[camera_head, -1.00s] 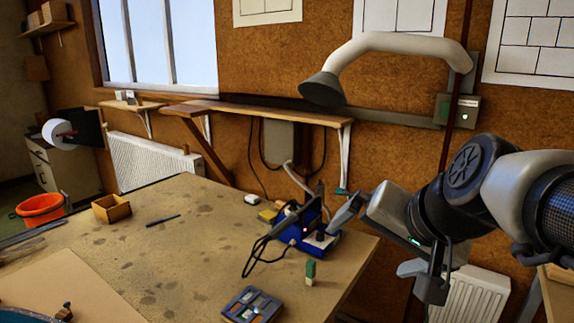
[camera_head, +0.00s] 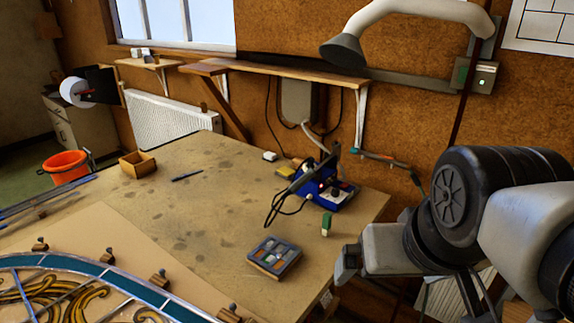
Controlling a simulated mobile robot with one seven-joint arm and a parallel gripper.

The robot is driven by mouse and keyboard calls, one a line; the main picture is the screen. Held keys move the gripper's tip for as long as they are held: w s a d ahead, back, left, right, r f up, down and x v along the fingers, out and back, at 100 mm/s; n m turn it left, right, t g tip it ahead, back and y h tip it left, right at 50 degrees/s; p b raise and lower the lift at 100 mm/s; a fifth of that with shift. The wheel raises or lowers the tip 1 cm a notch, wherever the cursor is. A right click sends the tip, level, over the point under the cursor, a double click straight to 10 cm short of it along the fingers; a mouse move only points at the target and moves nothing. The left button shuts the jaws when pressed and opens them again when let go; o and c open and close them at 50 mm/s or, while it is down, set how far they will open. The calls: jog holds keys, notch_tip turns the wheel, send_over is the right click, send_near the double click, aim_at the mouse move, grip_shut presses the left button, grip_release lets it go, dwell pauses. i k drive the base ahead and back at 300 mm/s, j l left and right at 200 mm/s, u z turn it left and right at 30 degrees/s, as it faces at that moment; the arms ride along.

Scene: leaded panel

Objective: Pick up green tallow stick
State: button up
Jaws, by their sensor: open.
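The green tallow stick (camera_head: 326,221) stands upright on the workbench near its right edge, with a green upper part and a pale lower end. My gripper (camera_head: 346,264) is in front of the stick and a little to its right in the picture, apart from it. It is open and holds nothing visible. Its fingers are small and partly hidden by its own body.
A blue soldering station (camera_head: 325,186) with a cable stands behind the stick. A grey compartment tray (camera_head: 274,256) lies to its left in front. A leaded panel (camera_head: 95,270) fills the near left. The workbench (camera_head: 215,200) is clear in the middle.

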aim_at(328, 216)
jog(key=i+l+u, duration=0.1)
jog(key=i+l, duration=0.85)
jog(key=l, duration=0.2)
jog(key=i+l+u, duration=0.1)
jog(key=u, duration=1.2)
